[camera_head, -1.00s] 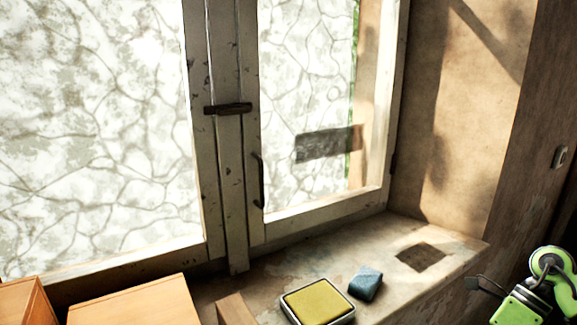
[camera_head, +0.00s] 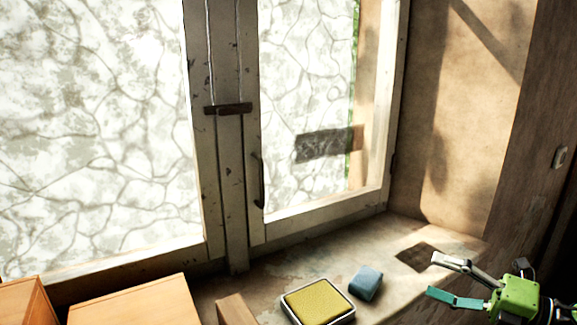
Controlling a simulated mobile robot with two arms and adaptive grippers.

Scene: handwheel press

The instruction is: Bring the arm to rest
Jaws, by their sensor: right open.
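My right gripper (camera_head: 442,277) is at the lower right, in front of the sill's right end. Its two fingers point left and stand apart, with nothing between them. The green wrist body (camera_head: 517,298) shows behind the fingers, and the rest of the arm runs out of the picture at the right. My left gripper is not in the picture.
On the window sill (camera_head: 285,263) lie a yellow pad in a metal frame (camera_head: 318,302) and a blue block (camera_head: 366,283), left of the gripper. Wooden boxes (camera_head: 133,303) stand lower left. A window with a latch (camera_head: 228,109) closes off the back.

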